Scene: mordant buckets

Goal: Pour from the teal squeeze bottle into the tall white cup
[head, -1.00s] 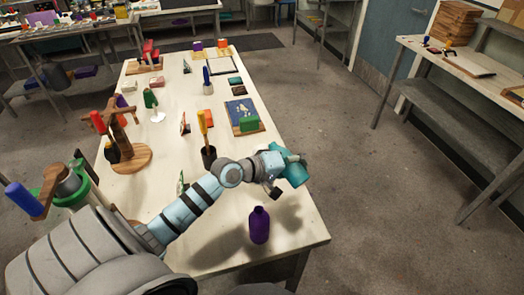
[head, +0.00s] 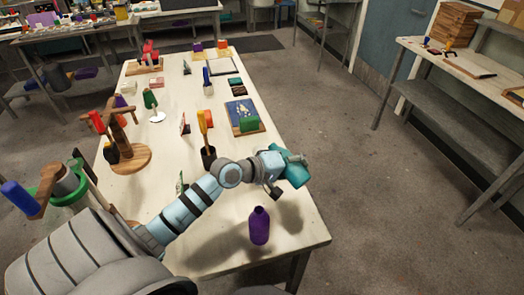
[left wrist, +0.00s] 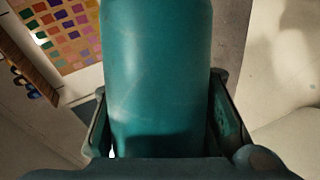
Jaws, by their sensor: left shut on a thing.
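The teal squeeze bottle (head: 296,173) is in my left gripper (head: 277,180), held tilted above the table's right edge in the head view. In the left wrist view the bottle (left wrist: 158,75) fills the middle, with the gripper's fingers (left wrist: 160,125) shut on both its sides. Its nozzle end cannot be made out. I cannot pick out a tall white cup in either view; my arm and the bottle cover part of the table. My right gripper is not in view.
A purple bottle (head: 259,226) stands upright on the white table (head: 222,245), nearer than the gripper. A dark holder (head: 208,158) with a yellow-handled tool stands behind my arm. A wooden stand (head: 128,157) is at left. Floor lies open to the right.

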